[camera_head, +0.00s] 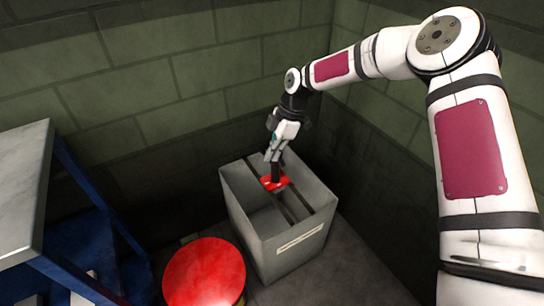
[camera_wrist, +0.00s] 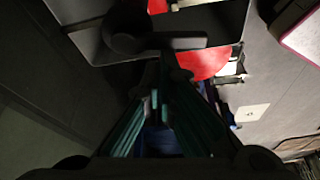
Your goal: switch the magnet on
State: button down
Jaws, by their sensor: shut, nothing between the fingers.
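A red piece (camera_head: 274,184), which looks like the magnet, sits in the grey open box (camera_head: 252,226) near its far side. A dark upright part (camera_head: 276,172) stands at the red piece, just below my gripper (camera_head: 272,156). In the wrist view a dark lever (camera_wrist: 172,41) with a round hub lies across the picture, just beyond the fingertips of my gripper (camera_wrist: 159,78). A bit of red (camera_wrist: 157,6) shows behind it at the top edge. My gripper is shut and empty. I cannot tell whether it touches the lever.
Dark rails cross the grey box. A round red-topped drum (camera_head: 204,273) stands close in front of it. A grey and blue bench (camera_head: 22,190) is at the left. Brick walls close in behind and on the right. Some floor (camera_head: 345,262) is clear right of the box.

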jog(key=shift+a, duration=0.15)
notch_tip(320, 180, up, 9)
jog(key=p, duration=0.2)
jog(key=shift+a+r, duration=0.2)
dwell(0.5)
jog(key=shift+s+r, duration=0.1)
